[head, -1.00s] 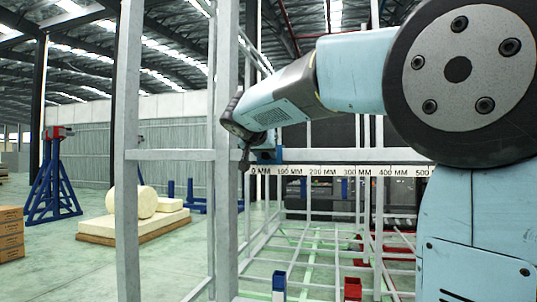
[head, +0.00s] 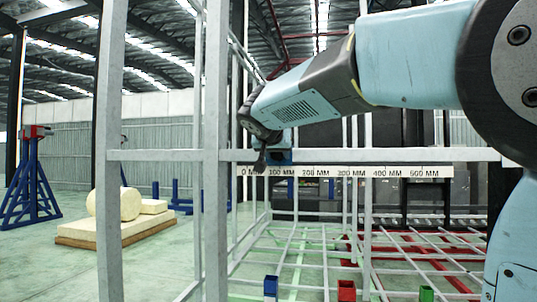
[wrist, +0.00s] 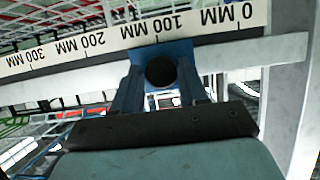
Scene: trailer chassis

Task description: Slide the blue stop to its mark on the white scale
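The blue stop (head: 279,156) sits on the pale horizontal rail, just above the white scale (head: 345,171) and near its 100 MM label. In the wrist view the blue stop (wrist: 160,50) has a round black knob facing me, in line with the 100 MM label on the white scale (wrist: 115,42), which appears upside down there. My gripper (head: 262,154) is at the stop; in the wrist view my gripper (wrist: 162,85) has one finger on each side of the knob, seemingly closed against it. Part of the stop is hidden by the gripper in the head view.
Grey uprights (head: 215,150) stand left of the scale's zero end. Below is an open frame of pale bars with blue (head: 270,286), red (head: 346,291) and green (head: 426,293) posts in front. A blue stand (head: 33,180) is far left.

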